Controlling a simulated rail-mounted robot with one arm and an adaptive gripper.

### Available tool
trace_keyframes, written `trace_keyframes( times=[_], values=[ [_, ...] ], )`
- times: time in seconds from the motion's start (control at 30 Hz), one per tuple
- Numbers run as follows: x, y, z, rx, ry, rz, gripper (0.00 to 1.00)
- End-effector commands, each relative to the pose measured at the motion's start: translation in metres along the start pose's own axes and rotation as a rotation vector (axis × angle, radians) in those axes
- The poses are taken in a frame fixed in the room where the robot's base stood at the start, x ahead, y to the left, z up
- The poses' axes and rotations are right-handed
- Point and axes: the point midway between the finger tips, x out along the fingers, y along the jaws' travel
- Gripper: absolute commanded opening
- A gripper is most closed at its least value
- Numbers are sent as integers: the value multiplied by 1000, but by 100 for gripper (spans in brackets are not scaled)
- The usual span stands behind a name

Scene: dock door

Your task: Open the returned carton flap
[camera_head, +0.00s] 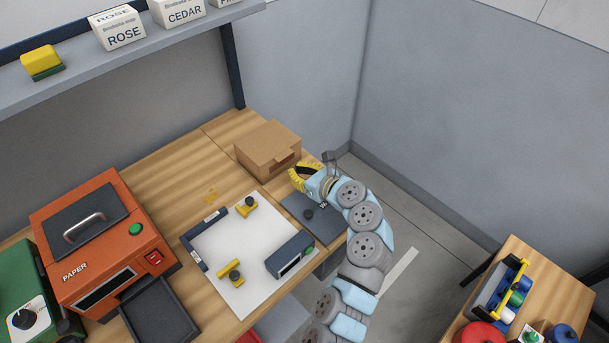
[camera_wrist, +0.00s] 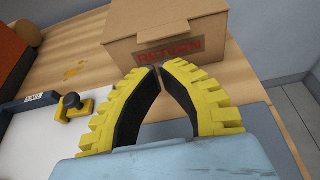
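The returned carton (camera_head: 266,146) is a brown box at the back right corner of the wooden bench. In the wrist view the carton (camera_wrist: 195,22) stands straight ahead, with a red RETURN label (camera_wrist: 168,54) on its front face. Its top looks closed. My gripper (camera_head: 297,173) is just in front of the carton's right side in the head view. In the wrist view its yellow fingers with black pads (camera_wrist: 156,70) come together at the tips, with nothing visible between them. The fingertips overlap the lower label; I cannot tell if they touch the box.
A white board (camera_head: 240,247) with yellow clamps lies in front of the carton, beside a dark grey plate (camera_head: 312,218). An orange PAPER machine (camera_head: 105,240) stands left. A shelf (camera_head: 130,55) with labelled boxes hangs above. Bench between machine and carton is mostly clear.

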Motion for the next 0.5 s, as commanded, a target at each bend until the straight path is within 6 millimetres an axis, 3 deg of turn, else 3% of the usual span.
trace_keyframes(
  times=[0.2,0.5],
  values=[
    [27,0,0,-3,0,2,0],
    [44,0,0,-1,-1,-1,0]
  ],
)
